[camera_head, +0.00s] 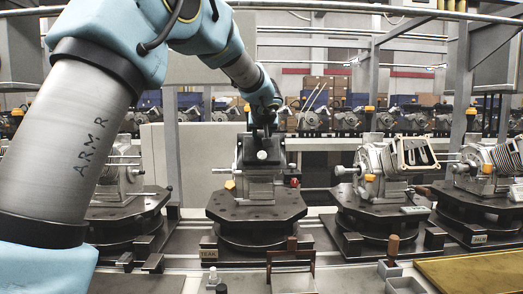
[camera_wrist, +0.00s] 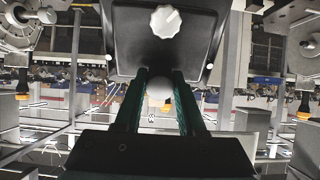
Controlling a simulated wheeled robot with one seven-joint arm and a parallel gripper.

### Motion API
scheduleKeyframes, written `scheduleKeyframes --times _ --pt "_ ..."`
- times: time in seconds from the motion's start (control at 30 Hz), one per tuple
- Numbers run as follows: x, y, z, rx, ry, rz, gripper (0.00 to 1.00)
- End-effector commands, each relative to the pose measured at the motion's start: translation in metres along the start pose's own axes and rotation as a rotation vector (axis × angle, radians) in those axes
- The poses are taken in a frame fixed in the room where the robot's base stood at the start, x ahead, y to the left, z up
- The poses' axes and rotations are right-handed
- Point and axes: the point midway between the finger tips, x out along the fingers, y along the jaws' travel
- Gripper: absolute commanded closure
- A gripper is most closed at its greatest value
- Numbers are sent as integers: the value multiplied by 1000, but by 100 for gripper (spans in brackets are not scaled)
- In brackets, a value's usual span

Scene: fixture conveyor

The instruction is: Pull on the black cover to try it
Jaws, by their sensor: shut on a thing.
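The black cover (camera_head: 249,152) sits on top of the engine (camera_head: 262,188) on the middle fixture, with a pale round knob (camera_head: 262,155) on its front face. My gripper (camera_head: 262,133) comes down on the cover from above. In the wrist view the cover (camera_wrist: 125,35) fills the upper middle, with a white knob (camera_wrist: 165,21) on it. The two green-lined fingers of my gripper (camera_wrist: 160,72) reach its near edge and are shut on it. A pale round part shows between the fingers. The exact contact is hidden by the cover and fingers.
The middle engine stands on a dark round turntable (camera_head: 256,206) with a tag reading "TEAK". Other engines on turntables stand at right (camera_head: 385,165) and left. A wooden-handled tool (camera_head: 392,246) and a yellow plate (camera_head: 475,272) lie in front. Grey posts (camera_head: 463,90) rise behind.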

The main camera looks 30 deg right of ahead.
Motion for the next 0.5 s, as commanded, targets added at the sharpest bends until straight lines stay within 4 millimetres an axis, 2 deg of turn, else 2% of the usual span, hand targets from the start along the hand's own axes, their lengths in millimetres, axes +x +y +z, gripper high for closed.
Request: scheduleKeyframes --times 0.33,0.37,0.5 --pt "-1 1 -2 -1 2 1 100" --pt "-1 1 -2 -1 2 2 59" --pt "-1 0 -1 -1 2 1 43"
